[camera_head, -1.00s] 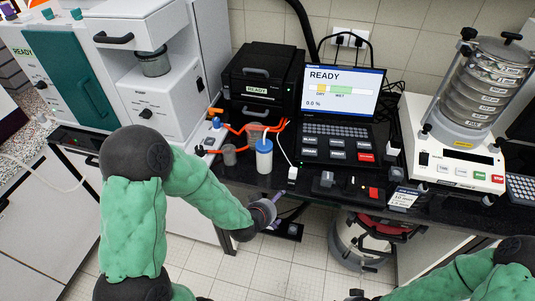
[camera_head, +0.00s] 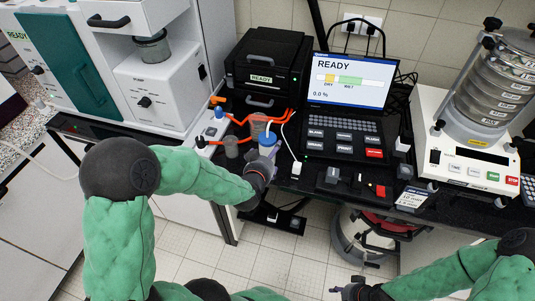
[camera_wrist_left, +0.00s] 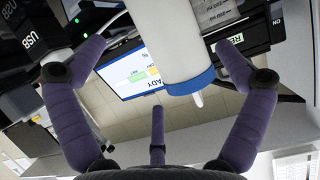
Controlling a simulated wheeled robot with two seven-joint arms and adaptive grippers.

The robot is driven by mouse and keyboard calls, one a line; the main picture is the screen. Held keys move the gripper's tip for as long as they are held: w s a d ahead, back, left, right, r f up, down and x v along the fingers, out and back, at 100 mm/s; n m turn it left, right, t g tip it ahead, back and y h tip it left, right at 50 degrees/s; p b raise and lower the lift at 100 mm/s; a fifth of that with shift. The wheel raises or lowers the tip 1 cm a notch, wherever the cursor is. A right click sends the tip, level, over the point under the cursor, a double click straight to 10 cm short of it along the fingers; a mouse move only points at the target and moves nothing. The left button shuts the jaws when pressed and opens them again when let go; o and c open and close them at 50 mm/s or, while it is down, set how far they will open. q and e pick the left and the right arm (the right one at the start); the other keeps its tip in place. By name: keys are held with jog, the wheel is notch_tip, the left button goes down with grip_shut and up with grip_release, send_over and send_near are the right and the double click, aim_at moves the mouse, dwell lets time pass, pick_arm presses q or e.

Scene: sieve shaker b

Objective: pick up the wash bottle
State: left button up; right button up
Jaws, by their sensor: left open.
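The wash bottle (camera_head: 267,138) is white with a blue cap and a thin pale spout. It stands on the black bench near its front edge; my gripper hides its lower part in the head view. In the left wrist view the bottle (camera_wrist_left: 163,45) appears upside down, between the purple fingers. My left gripper (camera_wrist_left: 160,62) is open, with one finger on each side of the bottle and visible space beside it. In the head view the left gripper (camera_head: 266,158) is right in front of the bottle. My right gripper (camera_head: 352,288) is low at the bottom edge, its jaws unclear.
A laptop (camera_head: 348,80) reading READY stands behind and right of the bottle. Orange tubing (camera_head: 236,120) and a grey cup (camera_head: 231,147) are close on its left. A black box device (camera_head: 262,72) is behind. The sieve shaker (camera_head: 465,150) stands at the right.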

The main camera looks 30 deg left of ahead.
pick_arm(q)
jog(key=shift+a+b+x, duration=0.15)
jog(key=shift+b+x, duration=0.2)
jog(key=shift+x, duration=1.05)
jog(key=shift+a+b+x, duration=0.15)
jog(key=shift+b+x, duration=0.2)
jog(key=shift+x, duration=1.05)
jog(key=shift+s, duration=0.1)
jog(key=c, duration=0.7)
jog(key=shift+o, duration=0.2)
jog(key=shift+r, duration=0.1)
